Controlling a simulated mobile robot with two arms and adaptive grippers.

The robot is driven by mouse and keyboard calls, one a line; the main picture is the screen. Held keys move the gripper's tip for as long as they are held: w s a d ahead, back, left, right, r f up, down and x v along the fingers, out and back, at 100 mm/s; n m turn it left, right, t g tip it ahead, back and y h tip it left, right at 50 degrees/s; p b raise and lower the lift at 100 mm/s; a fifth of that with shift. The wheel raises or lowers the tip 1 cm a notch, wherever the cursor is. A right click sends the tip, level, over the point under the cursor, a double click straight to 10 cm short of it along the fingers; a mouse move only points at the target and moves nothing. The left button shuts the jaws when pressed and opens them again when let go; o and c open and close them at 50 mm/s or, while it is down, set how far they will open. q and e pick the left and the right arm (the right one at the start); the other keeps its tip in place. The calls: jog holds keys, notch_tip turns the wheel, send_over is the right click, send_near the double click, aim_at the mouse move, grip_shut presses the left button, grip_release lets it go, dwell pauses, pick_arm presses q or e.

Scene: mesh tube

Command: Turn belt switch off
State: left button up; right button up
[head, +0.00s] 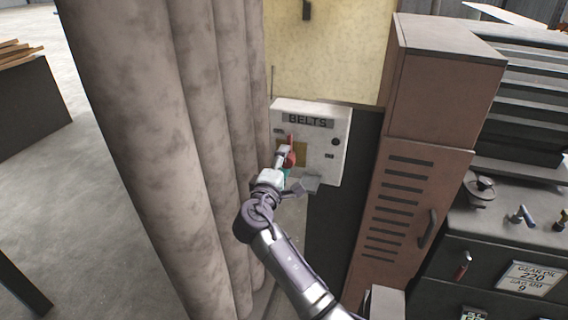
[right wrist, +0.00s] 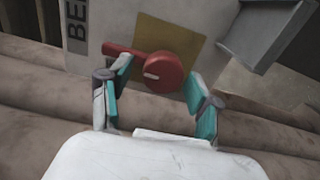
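The belt switch is a red rotary knob with a lever-like handle on a yellow plate. It sits on a white box labelled BELTS (head: 318,121). In the head view the red switch (head: 291,157) is partly hidden by my right gripper (head: 283,160). In the right wrist view the red switch (right wrist: 165,72) lies just beyond and between the two fingers of my right gripper (right wrist: 158,77). The fingers are spread apart, one near the handle side and one near the round knob. I cannot tell whether they touch it. My left gripper is not in view.
Large mottled columns (head: 150,130) stand close left of the box. A brown vented cabinet (head: 410,190) stands to the right, with a dark machine panel (head: 510,250) beyond it. A grey flap (right wrist: 268,32) juts from the box near the switch.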

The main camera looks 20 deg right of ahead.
jog(key=v, duration=0.7)
jog(key=shift+s+a, duration=0.15)
jog(key=shift+s, duration=0.1)
jog(key=shift+f, duration=0.15)
